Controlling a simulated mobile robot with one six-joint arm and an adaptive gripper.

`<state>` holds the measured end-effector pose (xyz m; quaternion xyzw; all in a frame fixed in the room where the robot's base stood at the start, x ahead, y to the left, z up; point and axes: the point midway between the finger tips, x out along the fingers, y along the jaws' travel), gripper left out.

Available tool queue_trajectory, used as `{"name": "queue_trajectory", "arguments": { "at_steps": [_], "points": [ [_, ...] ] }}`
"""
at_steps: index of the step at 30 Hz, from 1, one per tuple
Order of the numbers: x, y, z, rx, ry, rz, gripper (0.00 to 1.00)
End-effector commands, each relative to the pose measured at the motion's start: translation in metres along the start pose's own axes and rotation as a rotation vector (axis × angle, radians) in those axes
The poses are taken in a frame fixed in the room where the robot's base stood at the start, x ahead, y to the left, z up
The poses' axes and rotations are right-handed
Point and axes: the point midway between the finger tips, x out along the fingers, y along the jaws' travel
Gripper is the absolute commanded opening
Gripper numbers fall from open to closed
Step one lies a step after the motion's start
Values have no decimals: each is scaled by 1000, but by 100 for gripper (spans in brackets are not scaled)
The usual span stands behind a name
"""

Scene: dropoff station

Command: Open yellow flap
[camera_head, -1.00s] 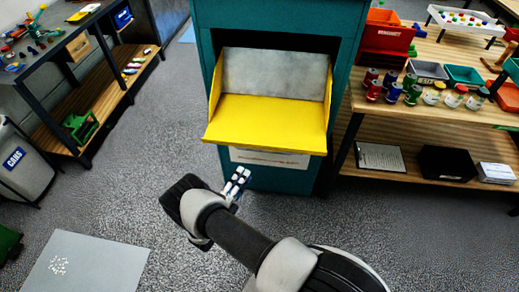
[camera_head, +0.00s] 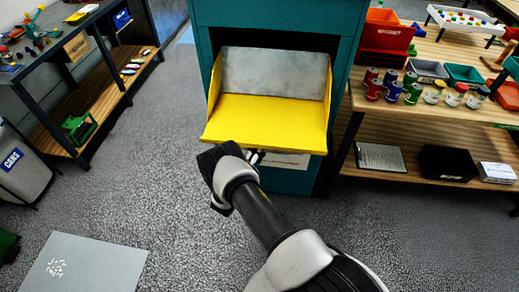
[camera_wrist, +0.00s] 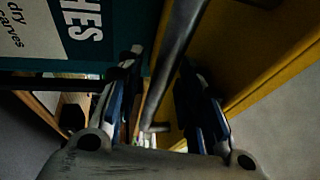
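The yellow flap (camera_head: 265,122) juts out from the front of a teal cabinet (camera_head: 280,18), with yellow side walls and a grey panel (camera_head: 275,74) behind it. My gripper (camera_head: 257,157) is at the flap's lower front edge, left of its middle; the arm partly hides the fingers. In the wrist view, a metal handle bar (camera_wrist: 178,55) runs beside the flap's yellow face (camera_wrist: 262,50). My gripper's fingers (camera_wrist: 160,65) stand apart on either side of this bar, with gaps visible. The handle is hidden in the head view.
A shelf bench (camera_head: 430,118) with cans, jars and trays stands close on the right. A dark workbench (camera_head: 100,70) and a grey bin (camera_head: 22,165) are on the left. A grey mat (camera_head: 100,265) lies at lower left. The floor between is clear.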

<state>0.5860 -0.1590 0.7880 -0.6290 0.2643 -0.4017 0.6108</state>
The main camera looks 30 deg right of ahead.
Motion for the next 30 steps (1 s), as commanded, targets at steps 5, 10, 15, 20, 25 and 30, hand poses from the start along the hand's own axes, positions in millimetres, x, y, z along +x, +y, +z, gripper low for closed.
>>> {"name": "queue_trajectory", "arguments": {
  "at_steps": [5,10,15,20,25,30],
  "points": [
    [0,0,0,0,0,0,28],
    [0,0,0,0,0,0,17],
    [0,0,0,0,0,0,6],
    [0,0,0,0,0,0,0],
    [0,0,0,0,0,0,0],
    [0,0,0,0,0,0,0]
  ]
}}
